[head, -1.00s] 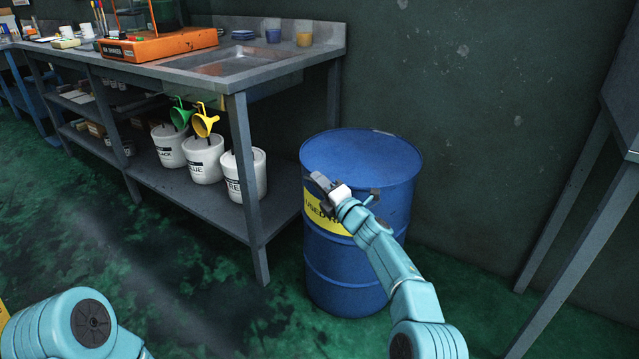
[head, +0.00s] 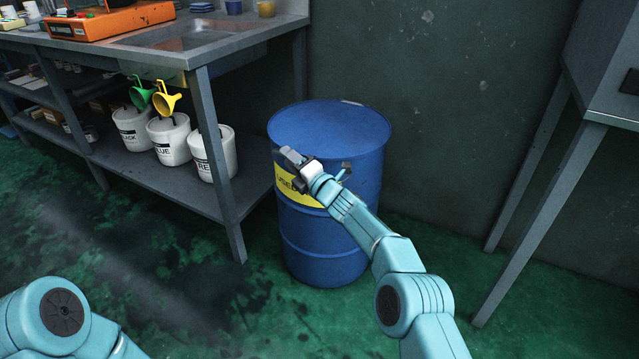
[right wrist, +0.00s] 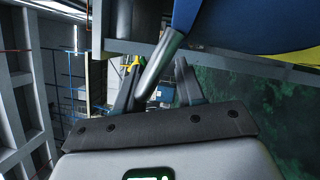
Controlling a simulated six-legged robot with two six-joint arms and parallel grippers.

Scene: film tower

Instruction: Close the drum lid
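The blue drum (head: 325,245) with a yellow label stands on the floor in the middle of the head view. Its blue lid (head: 330,125) lies flat over the top, and I see no gap at the rim. Part of the drum also shows at the upper right of the right wrist view (right wrist: 245,25). My right gripper (head: 296,160) is at the near side of the drum, a little below the rim and in front of the label.
A grey workbench (head: 240,30) stands left of the drum, with white buckets (head: 168,140) on its lower shelf and an orange machine (head: 110,20) on top. A grey stand (head: 545,165) is at the right. Green floor (head: 225,310) in front is clear.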

